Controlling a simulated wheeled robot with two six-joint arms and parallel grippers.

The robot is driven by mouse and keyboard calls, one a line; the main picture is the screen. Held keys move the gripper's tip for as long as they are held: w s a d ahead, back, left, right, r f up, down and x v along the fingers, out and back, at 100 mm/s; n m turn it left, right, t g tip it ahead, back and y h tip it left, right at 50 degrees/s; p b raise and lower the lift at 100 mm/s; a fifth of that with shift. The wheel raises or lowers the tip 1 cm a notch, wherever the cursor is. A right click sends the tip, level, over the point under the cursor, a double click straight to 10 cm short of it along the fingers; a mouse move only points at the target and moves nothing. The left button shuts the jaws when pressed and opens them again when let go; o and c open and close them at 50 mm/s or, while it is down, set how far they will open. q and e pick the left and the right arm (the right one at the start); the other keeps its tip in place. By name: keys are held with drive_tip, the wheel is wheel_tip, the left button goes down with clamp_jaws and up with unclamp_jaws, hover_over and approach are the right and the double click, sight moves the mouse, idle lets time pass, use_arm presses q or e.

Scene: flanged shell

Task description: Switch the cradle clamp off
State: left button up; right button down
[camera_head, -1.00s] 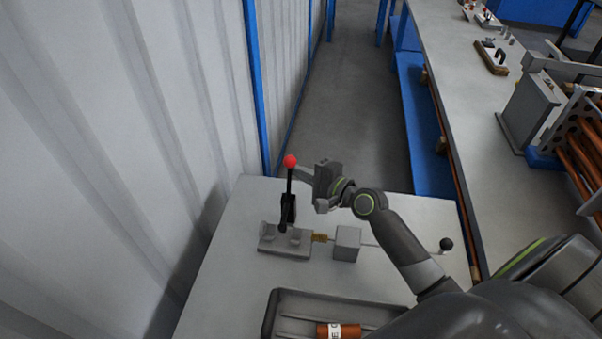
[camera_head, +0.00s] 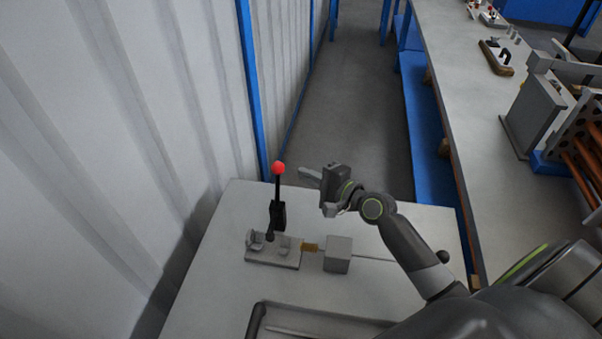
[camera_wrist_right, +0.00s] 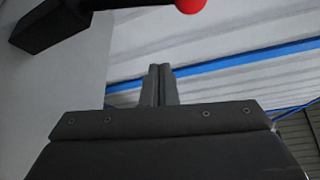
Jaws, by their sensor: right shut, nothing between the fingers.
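The cradle clamp has a black lever (camera_head: 277,215) with a red ball knob (camera_head: 278,168), standing nearly upright at the back of its grey base (camera_head: 272,252). My right gripper (camera_head: 307,173) is shut and empty, just right of the knob at about the same height in the head view, with a visible gap between. In the right wrist view its fingers (camera_wrist_right: 160,84) are together, and the knob (camera_wrist_right: 190,5) is cut by the top edge, with part of the black lever (camera_wrist_right: 50,28) at upper left. My left gripper is out of view.
A grey block (camera_head: 338,254) with a thin rod stands right of the base, beside a brass-coloured piece (camera_head: 310,248). A grey tray (camera_head: 256,318) is at the table's front. A corrugated wall (camera_head: 120,150) borders the left. A long bench (camera_head: 470,120) stands at right.

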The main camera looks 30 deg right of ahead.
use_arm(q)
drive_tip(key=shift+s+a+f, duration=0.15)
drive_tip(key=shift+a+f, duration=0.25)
use_arm(e)
drive_tip(key=a+r+v, duration=0.1)
drive_tip(key=v, duration=0.6)
drive_tip(key=shift+s, duration=0.3)
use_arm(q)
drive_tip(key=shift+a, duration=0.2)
